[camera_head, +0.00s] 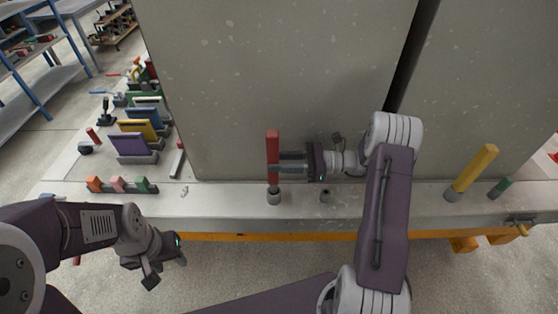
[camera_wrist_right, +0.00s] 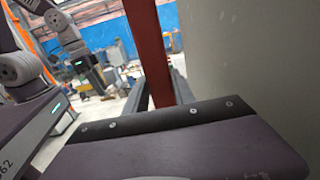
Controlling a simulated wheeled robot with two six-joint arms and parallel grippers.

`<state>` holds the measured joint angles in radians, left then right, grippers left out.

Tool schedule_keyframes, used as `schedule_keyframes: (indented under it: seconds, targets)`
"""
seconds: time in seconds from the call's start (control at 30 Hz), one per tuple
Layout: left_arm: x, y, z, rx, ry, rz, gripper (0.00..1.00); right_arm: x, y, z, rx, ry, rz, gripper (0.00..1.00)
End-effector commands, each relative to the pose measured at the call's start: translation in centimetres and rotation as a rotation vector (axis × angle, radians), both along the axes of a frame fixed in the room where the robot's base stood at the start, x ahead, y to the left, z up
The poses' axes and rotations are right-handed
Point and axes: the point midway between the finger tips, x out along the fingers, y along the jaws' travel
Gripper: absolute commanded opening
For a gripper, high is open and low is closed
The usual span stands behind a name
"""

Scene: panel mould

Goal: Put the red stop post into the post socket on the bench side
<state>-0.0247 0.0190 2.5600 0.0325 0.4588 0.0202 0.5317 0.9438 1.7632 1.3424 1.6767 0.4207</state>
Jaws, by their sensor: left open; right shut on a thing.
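The red stop post (camera_head: 273,147) stands upright at the bench's front strip. My right gripper (camera_head: 277,164) comes from the right and is shut on it. The post's lower end is at a grey round socket (camera_head: 274,198); I cannot tell how deep it sits. In the right wrist view the red post (camera_wrist_right: 150,45) rises between the fingers (camera_wrist_right: 158,90). A second small socket (camera_head: 326,195) to the right is empty. My left gripper (camera_head: 163,262) is open and empty, low in front of the bench at the left.
A large grey panel (camera_head: 290,70) stands close behind the post. A yellow post (camera_head: 474,170) and a short green post (camera_head: 500,187) stand at the right. Coloured plates (camera_head: 131,144) and small blocks (camera_head: 117,184) fill the left bench. The floor in front is clear.

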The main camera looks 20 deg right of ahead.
Motion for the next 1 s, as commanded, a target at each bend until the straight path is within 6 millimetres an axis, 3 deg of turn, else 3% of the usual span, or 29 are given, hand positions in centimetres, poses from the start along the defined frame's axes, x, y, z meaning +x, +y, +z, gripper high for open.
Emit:
schedule_keyframes:
  seconds: [1.0]
  targets:
    - [0.0, 0.0, -1.5, 0.000, 0.000, 0.000, 0.43, 0.0, 0.0, -2.4, 0.002, -0.002, 0.000, 0.00]
